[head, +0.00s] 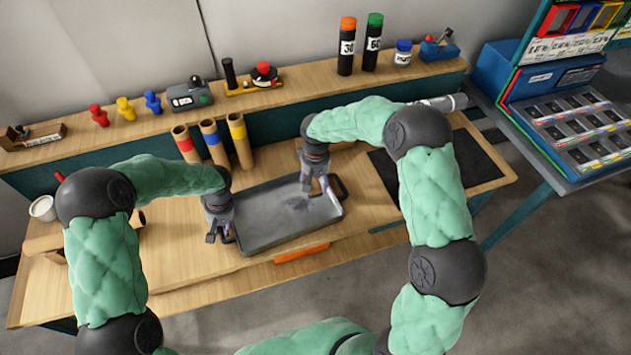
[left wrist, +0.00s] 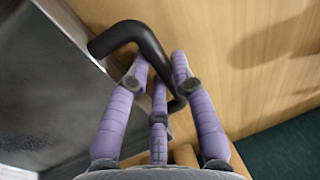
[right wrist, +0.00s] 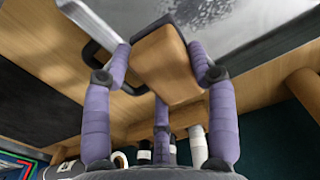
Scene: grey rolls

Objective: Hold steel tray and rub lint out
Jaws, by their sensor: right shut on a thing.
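The steel tray (head: 275,228), grey with black handles, lies on the wooden bench and shows in both wrist views. A dark smudge (head: 296,203) marks its surface near the far right. My left gripper (head: 220,228) is at the tray's left end; in the left wrist view its fingers (left wrist: 160,72) close around the black handle (left wrist: 145,38). My right gripper (head: 316,186) is over the tray's right end. The block's underside is hidden.
Several coloured-band tubes (head: 212,142) stand behind the tray. A dark mat (head: 470,165) lies to the right, and an orange item (head: 302,253) is by the front edge. The back shelf (head: 300,85) holds bottles and small tools. A blue parts stand (head: 555,95) is at far right.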

